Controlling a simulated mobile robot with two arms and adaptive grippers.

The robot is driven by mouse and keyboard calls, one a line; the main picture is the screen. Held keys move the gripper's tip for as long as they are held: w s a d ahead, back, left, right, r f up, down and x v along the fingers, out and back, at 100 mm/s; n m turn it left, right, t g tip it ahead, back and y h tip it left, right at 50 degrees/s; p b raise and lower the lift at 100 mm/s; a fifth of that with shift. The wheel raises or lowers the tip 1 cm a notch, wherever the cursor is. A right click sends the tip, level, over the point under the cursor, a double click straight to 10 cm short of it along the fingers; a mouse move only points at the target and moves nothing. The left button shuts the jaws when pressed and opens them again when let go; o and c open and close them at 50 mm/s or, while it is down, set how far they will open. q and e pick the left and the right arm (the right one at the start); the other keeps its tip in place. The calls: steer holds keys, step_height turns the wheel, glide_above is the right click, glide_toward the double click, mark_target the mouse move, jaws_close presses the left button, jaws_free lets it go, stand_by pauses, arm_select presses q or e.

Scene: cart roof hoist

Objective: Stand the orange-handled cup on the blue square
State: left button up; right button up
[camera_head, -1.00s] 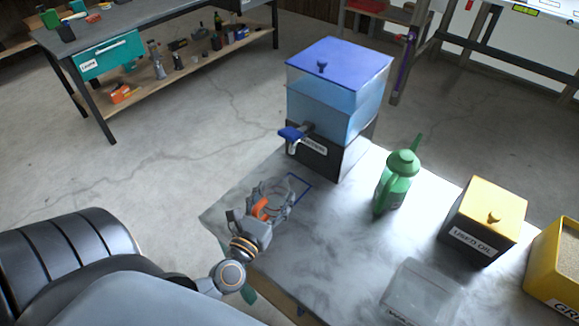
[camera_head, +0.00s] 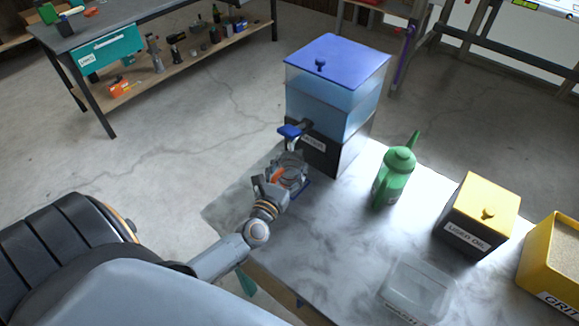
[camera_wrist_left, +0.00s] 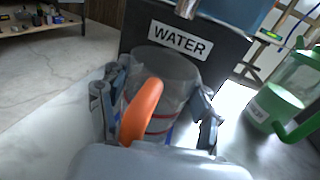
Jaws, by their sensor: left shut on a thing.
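The clear cup (camera_head: 292,168) with the orange handle (camera_head: 277,175) is in my left gripper (camera_head: 281,180), at the dispenser's tap. The wrist view shows the cup (camera_wrist_left: 170,72) upright, its orange handle (camera_wrist_left: 141,112) facing me and the left gripper's fingers (camera_wrist_left: 158,112) shut around its sides. Red lines show on the cup. The blue square (camera_head: 303,190) is an outline on the table; only a corner shows beside the cup, the rest is hidden. I cannot tell whether the cup touches the table. My right gripper is not in view.
The water dispenser (camera_head: 335,105) with a blue tap (camera_head: 291,131) stands right behind the cup. A green oil can (camera_head: 394,178), a yellow-lidded used oil box (camera_head: 481,215), a clear container (camera_head: 417,290) and a yellow grit bin (camera_head: 556,260) stand to the right. Mid-table is clear.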

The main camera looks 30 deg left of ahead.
arm_select(q)
steer(key=shift+f, duration=0.25)
steer(key=o, duration=1.1)
steer(key=shift+r, duration=0.1)
steer(key=shift+o, duration=0.2)
steer(key=shift+r, duration=0.1)
steer(key=s+b, duration=0.1)
steer(key=s, duration=0.2)
steer(key=s+d, duration=0.1)
steer(key=s, duration=0.3)
steer(key=s+d+b, duration=0.1)
steer(key=s, duration=0.3)
steer(key=shift+b, duration=0.35)
steer(key=shift+s+d+r, duration=0.1)
steer(key=shift+s+d, duration=0.05)
steer(key=shift+s, duration=0.25)
